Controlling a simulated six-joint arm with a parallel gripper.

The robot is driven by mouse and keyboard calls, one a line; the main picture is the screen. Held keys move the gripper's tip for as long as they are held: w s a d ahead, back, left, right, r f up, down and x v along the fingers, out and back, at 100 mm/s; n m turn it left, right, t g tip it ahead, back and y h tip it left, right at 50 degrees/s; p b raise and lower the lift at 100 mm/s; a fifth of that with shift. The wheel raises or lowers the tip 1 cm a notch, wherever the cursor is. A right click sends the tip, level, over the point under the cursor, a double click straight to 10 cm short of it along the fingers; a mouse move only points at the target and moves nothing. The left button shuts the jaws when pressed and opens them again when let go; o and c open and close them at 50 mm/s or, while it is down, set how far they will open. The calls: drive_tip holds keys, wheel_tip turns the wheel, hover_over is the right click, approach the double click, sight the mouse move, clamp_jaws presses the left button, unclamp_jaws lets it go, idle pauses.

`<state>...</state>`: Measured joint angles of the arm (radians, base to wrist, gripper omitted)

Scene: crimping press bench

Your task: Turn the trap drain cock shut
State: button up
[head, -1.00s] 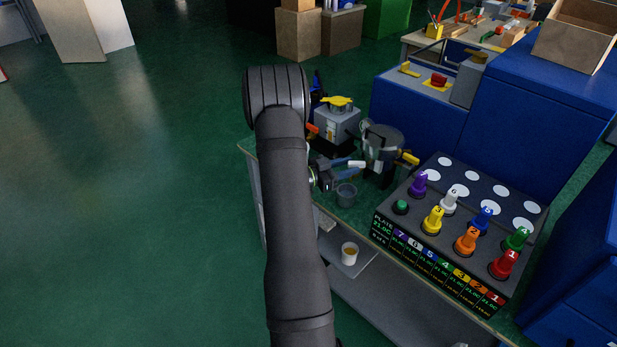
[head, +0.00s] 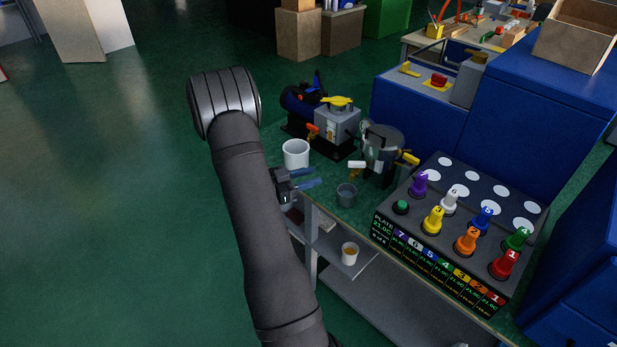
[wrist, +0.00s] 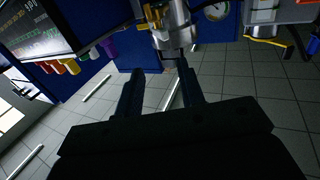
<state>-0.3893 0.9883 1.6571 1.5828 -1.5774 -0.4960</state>
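The trap (head: 382,148), a grey cylindrical bowl, stands on the bench beside the grey pump unit. A pale handle (head: 357,167) sticks out low on its left side, and a yellow lever (head: 409,159) on its right. I cannot tell for certain which belongs to the drain cock, or its exact turn. My gripper (head: 312,178) is open and empty, left of the trap and apart from it. In the wrist view my two dark fingers (wrist: 161,78) are spread, with the trap's metal body (wrist: 172,28) beyond them and a small dark fitting at its lower end.
A small grey cup (head: 346,194) stands below the trap near the bench edge. A white pot (head: 296,153) stands behind my gripper. The grey pump unit (head: 338,126) is at the back. A panel with coloured numbered knobs (head: 455,228) lies to the right. A shelf holds another white cup (head: 349,254).

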drive_tip(key=shift+c, duration=0.3)
drive_tip(key=shift+w, duration=0.1)
drive_tip(key=shift+c, duration=1)
drive_tip(key=m+g+h, duration=0.1)
drive_tip(key=m+g, duration=0.4)
drive_tip(key=g, duration=0.2)
approach(363, 162)
drive_tip(key=d, duration=0.6)
drive_tip(key=d+f, duration=0.1)
drive_tip(key=d, duration=0.3)
clamp_jaws()
